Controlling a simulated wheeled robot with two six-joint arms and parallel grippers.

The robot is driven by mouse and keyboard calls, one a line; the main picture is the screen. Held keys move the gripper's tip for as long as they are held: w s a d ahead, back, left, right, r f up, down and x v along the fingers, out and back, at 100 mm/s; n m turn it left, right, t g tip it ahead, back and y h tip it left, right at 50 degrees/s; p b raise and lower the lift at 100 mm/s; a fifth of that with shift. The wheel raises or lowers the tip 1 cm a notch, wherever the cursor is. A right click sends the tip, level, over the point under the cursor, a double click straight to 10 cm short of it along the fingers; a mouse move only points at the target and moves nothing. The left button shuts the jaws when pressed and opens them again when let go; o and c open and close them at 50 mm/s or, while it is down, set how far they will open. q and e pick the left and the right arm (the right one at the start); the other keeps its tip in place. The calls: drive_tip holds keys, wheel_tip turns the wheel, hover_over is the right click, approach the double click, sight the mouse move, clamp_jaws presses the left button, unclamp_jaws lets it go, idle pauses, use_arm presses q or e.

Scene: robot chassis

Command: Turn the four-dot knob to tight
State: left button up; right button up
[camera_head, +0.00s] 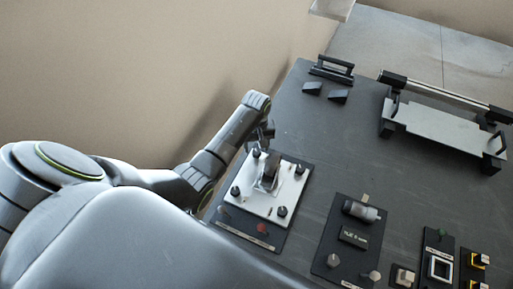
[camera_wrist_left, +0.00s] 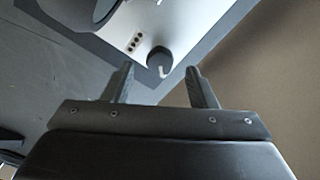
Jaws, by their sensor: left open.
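The white plate (camera_head: 262,204) on the dark bench carries a black knob near each corner and a dark block in its middle. In the left wrist view, the four-dot knob (camera_wrist_left: 157,55) is black and round with a pale pointer mark, beside a short row of dark dots on the plate (camera_wrist_left: 187,20). My left gripper (camera_wrist_left: 160,69) is open and empty. Its two fingers point at this knob, which appears between the tips; I cannot tell the remaining distance. In the head view my left gripper (camera_head: 262,139) is above the plate's far left corner, near a black knob (camera_head: 256,153). My right gripper is out of view.
Right of the plate stands a dark panel (camera_head: 332,262) with a metal cylinder (camera_head: 361,211) and small knobs. Switch modules (camera_head: 439,267) are at lower right. A grey tray with a bar (camera_head: 440,128) and a black handle (camera_head: 333,69) are farther back. The bench middle is clear.

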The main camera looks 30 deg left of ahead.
sight(256, 153)
use_arm(q)
wheel_tip(256, 153, down, 2)
drive_tip(key=shift+f, duration=0.1)
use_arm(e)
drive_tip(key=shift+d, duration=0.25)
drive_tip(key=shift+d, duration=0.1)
use_arm(q)
drive_tip(key=shift+c, duration=0.3)
